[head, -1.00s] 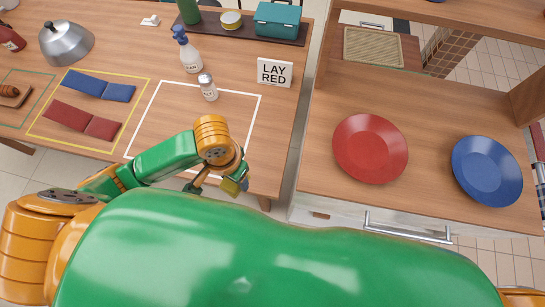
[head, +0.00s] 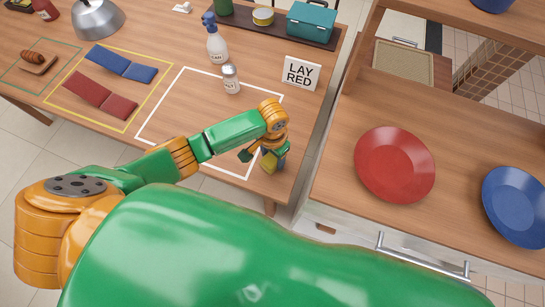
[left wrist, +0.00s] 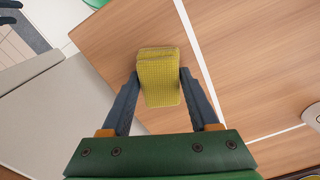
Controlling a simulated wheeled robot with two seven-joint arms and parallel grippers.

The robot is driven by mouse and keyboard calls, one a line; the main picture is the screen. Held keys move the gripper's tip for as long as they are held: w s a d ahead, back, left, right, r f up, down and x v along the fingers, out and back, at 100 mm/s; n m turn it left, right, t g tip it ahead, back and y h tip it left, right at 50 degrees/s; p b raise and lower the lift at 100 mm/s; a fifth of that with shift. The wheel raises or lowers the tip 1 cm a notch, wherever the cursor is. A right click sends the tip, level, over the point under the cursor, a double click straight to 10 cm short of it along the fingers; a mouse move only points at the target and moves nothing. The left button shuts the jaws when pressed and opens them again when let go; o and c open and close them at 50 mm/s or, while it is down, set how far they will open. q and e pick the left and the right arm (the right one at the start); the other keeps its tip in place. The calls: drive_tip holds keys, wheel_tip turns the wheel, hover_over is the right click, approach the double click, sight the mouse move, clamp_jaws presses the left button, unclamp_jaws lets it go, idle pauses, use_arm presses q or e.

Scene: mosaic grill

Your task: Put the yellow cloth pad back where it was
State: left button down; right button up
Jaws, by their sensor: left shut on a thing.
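The yellow cloth pad (left wrist: 160,75) is between the fingers of my left gripper (left wrist: 158,85), which is shut on it. In the left wrist view the pad is over the wooden table (left wrist: 240,45), beside a white line. I cannot tell if it touches the table. In the head view the pad (head: 269,162) shows small below my left gripper (head: 266,160), near the table's front right corner. My right gripper is out of view.
A white outlined square (head: 170,97) lies on the table, with a shaker (head: 231,80) at its back edge. Red (head: 394,165) and blue (head: 517,205) plates sit on the right counter.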

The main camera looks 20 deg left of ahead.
sight(273, 158)
use_arm(q)
drive_tip(key=shift+f, duration=0.1)
drive_tip(key=shift+c, duration=0.7)
unclamp_jaws()
wheel_tip(273, 158, up, 12)
drive_tip(key=p, duration=0.1)
drive_tip(key=shift+p, duration=0.4)
